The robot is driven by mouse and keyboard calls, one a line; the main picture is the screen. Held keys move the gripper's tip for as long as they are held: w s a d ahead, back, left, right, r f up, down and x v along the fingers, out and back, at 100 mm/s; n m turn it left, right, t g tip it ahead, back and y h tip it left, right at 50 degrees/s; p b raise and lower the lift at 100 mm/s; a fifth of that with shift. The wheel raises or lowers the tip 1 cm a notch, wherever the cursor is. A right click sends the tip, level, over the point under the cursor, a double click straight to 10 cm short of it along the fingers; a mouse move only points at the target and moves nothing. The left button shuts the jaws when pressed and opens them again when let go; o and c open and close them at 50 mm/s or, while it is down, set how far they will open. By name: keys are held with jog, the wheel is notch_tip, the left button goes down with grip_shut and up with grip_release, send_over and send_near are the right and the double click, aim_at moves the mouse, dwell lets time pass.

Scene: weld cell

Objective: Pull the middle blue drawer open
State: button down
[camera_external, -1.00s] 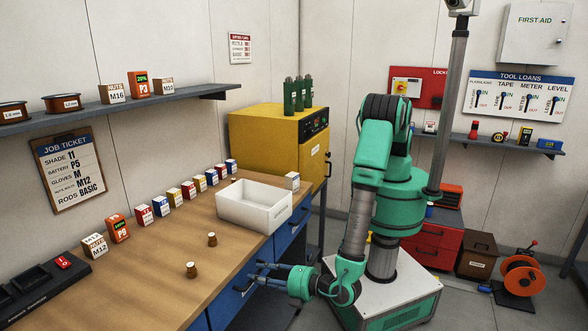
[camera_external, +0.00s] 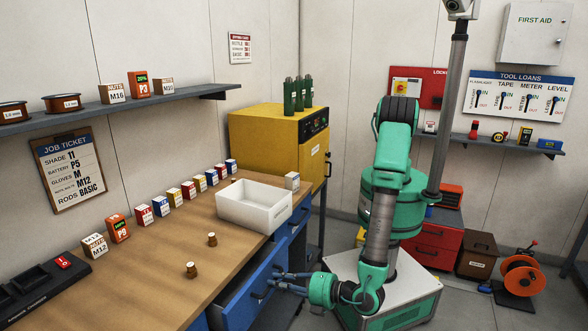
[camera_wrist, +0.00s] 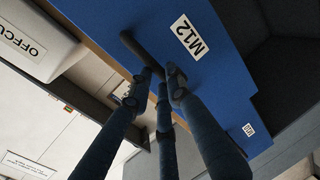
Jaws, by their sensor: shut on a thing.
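The blue drawer (camera_external: 238,308) under the workbench stands partly pulled out, its front away from the bench. In the wrist view its blue front (camera_wrist: 215,75) carries a white M12 label (camera_wrist: 189,37) and a dark bar handle (camera_wrist: 134,46). My gripper (camera_external: 274,282) is at the drawer front in the external view. In the wrist view my gripper's dark fingers (camera_wrist: 162,78) meet the lower end of the handle and are shut on it. The exact finger contact is partly hidden.
A white bin (camera_external: 254,210) stands on the workbench (camera_external: 150,265) near its edge. Another blue drawer front (camera_external: 298,220) is farther along the bench. Two small brown pieces, one of them here (camera_external: 191,270), stand on the bench top.

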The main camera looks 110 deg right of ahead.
jog(key=f+b+v, duration=0.2)
jog(key=v, duration=1.1)
jog(key=s+f+b+v, duration=0.1)
jog(key=f+b+v, duration=0.1)
jog(key=v, duration=1)
jog(key=shift+s+a+f, duration=0.2)
jog(key=shift+a+f, duration=0.4)
jog(key=shift+f, duration=0.15)
jog(key=c, duration=1.6)
grip_release()
jog(key=v, duration=1.2)
